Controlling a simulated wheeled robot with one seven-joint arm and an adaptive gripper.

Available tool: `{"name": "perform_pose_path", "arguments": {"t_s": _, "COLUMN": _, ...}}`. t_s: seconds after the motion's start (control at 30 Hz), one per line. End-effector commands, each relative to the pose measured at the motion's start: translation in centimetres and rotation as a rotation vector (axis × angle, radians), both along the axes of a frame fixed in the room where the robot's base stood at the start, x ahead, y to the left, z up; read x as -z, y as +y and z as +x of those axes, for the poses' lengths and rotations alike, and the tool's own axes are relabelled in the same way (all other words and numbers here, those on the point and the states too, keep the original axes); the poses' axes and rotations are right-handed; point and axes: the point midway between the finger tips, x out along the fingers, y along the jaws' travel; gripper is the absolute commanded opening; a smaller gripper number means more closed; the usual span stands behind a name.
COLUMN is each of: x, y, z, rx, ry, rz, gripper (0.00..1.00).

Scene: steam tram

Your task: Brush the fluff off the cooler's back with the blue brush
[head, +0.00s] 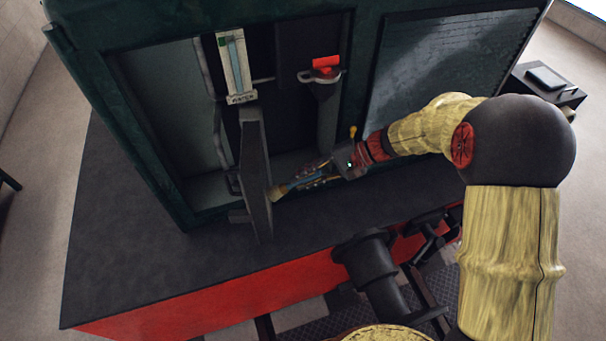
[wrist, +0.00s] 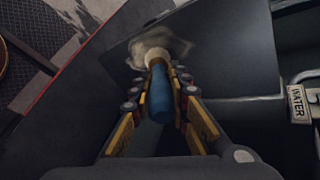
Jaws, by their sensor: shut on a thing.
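My gripper (head: 300,181) is shut on the blue brush (head: 296,184). In the wrist view the brush's blue handle (wrist: 160,97) lies between the fingers and its pale bristles point away from me. The cooler (head: 256,165) appears to be the upright dark slab at the cabinet opening. The bristle end is at the slab's right-hand face, and looks to be touching it. In the wrist view a pale, fuzzy patch of fluff (wrist: 180,45) shows on the cooler's dark face (wrist: 225,70) around the bristles. The bristles partly hide it.
A green cabinet (head: 150,150) surrounds the slab. Inside are a gauge with a label plate (head: 241,99) and a red block (head: 325,63) on a post. The dark deck (head: 130,260) is clear at left. A black cylindrical fitting (head: 366,255) stands at the red edge.

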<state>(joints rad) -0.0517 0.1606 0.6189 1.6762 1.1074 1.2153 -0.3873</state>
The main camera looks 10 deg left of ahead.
Motion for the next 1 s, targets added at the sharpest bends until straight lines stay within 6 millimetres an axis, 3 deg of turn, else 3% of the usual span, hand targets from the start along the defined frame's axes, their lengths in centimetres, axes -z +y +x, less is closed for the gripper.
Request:
{"name": "perform_pose_path", "arguments": {"t_s": 0.7, "x": 0.1, "y": -1.0, "z": -4.1, "rx": 0.000, "ry": 0.001, "rz": 0.000, "gripper": 0.00}}
{"name": "perform_pose_path", "arguments": {"t_s": 1.0, "x": -1.2, "y": -0.9, "z": -4.1, "rx": -0.001, "ry": -0.001, "rz": 0.000, "gripper": 0.00}}
